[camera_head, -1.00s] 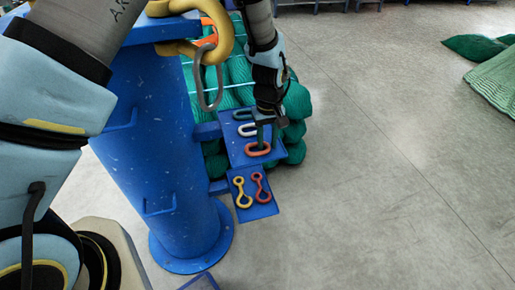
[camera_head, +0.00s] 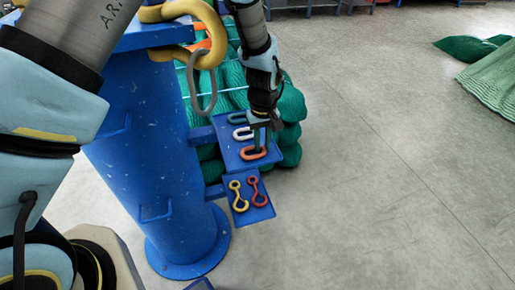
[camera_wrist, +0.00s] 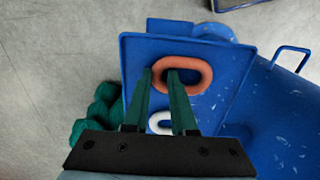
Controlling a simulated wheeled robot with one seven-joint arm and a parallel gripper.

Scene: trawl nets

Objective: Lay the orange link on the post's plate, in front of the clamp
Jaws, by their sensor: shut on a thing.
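The orange link (camera_head: 260,154) is an oval ring at the front of a blue tray (camera_head: 231,161) fixed to the post's side. My gripper (camera_head: 256,148) points down at it; in the wrist view my gripper (camera_wrist: 160,76) has its fingers on either side of the left end of the orange link (camera_wrist: 200,73). I cannot tell whether the link touches the tray. The blue post (camera_head: 150,150) has a plate (camera_head: 135,40) on top, mostly covered by my arm. A big yellow link (camera_head: 222,28) hangs over its edge. I cannot make out the clamp.
A white link (camera_head: 243,133) and a dark green link (camera_head: 237,118) lie behind on the tray. A grey link (camera_head: 204,95) hangs from the yellow one. Green nets (camera_head: 290,105) are behind.

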